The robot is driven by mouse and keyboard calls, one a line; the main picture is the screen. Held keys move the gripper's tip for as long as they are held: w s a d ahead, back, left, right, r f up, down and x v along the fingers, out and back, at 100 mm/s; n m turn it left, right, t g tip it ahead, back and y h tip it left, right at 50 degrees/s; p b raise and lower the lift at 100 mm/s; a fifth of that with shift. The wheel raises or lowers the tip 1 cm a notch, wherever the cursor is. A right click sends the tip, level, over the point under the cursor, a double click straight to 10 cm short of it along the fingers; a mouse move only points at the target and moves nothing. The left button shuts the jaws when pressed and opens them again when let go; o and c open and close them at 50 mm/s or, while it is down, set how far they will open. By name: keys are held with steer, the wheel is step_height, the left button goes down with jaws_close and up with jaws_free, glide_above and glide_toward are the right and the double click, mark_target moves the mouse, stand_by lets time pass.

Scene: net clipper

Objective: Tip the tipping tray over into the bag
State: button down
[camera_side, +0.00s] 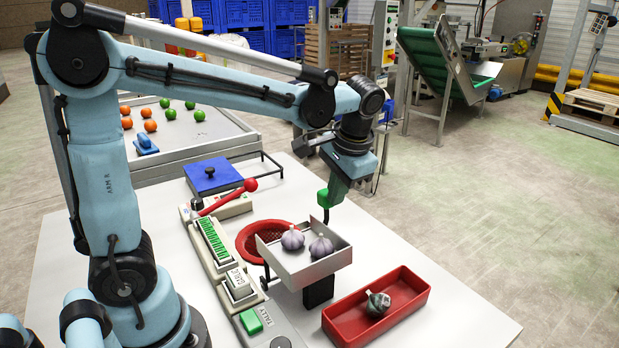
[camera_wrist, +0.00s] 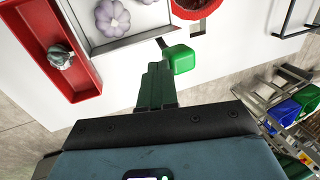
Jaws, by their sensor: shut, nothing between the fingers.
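The tipping tray (camera_side: 318,269) is a shallow pale tray, level on a dark post, with two purple-white garlic bulbs (camera_side: 292,238) in it. Its edge also shows in the wrist view (camera_wrist: 128,42). A dark stem at its far side carries a green knob (camera_wrist: 180,60). The bag (camera_side: 248,240) is red mesh with a round open mouth, left of and partly behind the tray. My gripper (camera_wrist: 158,68) has green fingers, shut and empty, close beside the knob; I cannot tell whether they touch. In the side view, my gripper (camera_side: 335,192) is above the tray's far side.
A red bin (camera_side: 343,325) at the front right holds one grey-green bulb (camera_side: 378,303). Left of the bag stand a beige console (camera_side: 222,262) and a red-knobbed lever (camera_side: 250,185). A blue plate (camera_side: 213,176) lies behind.

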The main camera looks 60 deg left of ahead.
steer(key=a+f+h, duration=0.3)
steer(key=a+f, duration=0.1)
steer(key=a, duration=1)
steer(key=shift+f, duration=0.2)
stand_by(0.5)
stand_by(0.3)
step_height(320, 180, up, 12)
steer(key=a, duration=0.2)
steer(key=shift+r+h, duration=0.25)
steer(key=shift+h, duration=0.05)
stand_by(0.3)
steer(key=shift+d, duration=0.1)
